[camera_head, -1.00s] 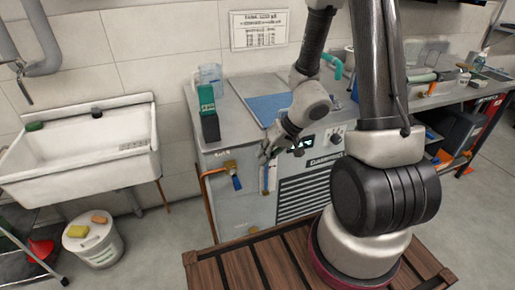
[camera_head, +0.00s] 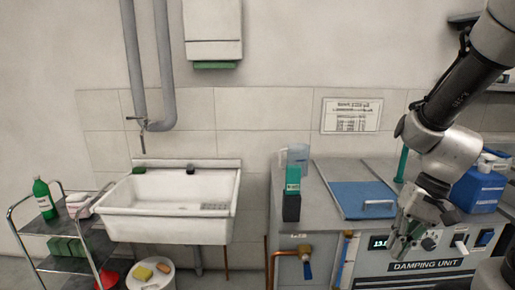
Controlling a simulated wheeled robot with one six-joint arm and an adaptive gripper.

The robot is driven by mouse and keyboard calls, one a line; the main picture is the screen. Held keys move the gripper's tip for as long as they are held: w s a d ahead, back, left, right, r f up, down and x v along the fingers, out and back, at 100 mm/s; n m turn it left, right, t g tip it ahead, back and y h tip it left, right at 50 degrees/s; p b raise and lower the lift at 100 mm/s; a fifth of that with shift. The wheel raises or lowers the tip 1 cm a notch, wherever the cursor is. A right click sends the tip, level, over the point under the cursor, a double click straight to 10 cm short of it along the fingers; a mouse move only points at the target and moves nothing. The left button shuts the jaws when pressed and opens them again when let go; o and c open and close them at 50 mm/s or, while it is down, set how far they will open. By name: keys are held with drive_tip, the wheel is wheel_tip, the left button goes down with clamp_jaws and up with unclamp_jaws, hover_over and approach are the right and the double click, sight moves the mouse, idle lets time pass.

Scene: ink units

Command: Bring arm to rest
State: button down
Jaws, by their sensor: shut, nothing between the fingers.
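My gripper (camera_head: 402,246) hangs at the right, pointing down, in front of the panel of the damping unit (camera_head: 425,266). Its fingers are shut with nothing between them. My arm comes down from the upper right corner. The gripper hides part of the unit's display and the front edge of its top. I cannot tell how far it is from the panel.
A blue lid (camera_head: 362,198) lies on the unit's top, with a green and black box (camera_head: 291,194) and a clear jug (camera_head: 299,156) to its left. A white sink (camera_head: 172,226) and a trolley (camera_head: 70,250) stand at left.

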sight(328, 243)
drive_tip(key=s+d+r+n+t+h, duration=0.1)
drive_tip(key=s+d+r+t+h, duration=0.15)
drive_tip(key=r, duration=0.45)
drive_tip(key=s+d+r+n+t+h, duration=0.1)
drive_tip(key=s+d+r+n+t, duration=0.15)
drive_tip(key=r, duration=0.55)
drive_tip(key=w+a+f+m+g, duration=0.1)
drive_tip(key=w+a+f+m, duration=0.5)
drive_tip(key=f, duration=0.4)
drive_tip(key=w+a+f+m+g, duration=0.2)
drive_tip(key=w+a+f+m, duration=0.2)
drive_tip(key=w+f+m, duration=0.35)
drive_tip(key=w+a+f+m+g, duration=0.1)
drive_tip(key=w+a+f+m, duration=0.5)
drive_tip(key=f, duration=0.5)
wheel_tip(328, 243, down, 10)
drive_tip(key=w, duration=0.1)
drive_tip(key=shift+n+y, duration=0.3)
drive_tip(key=shift+y, duration=0.05)
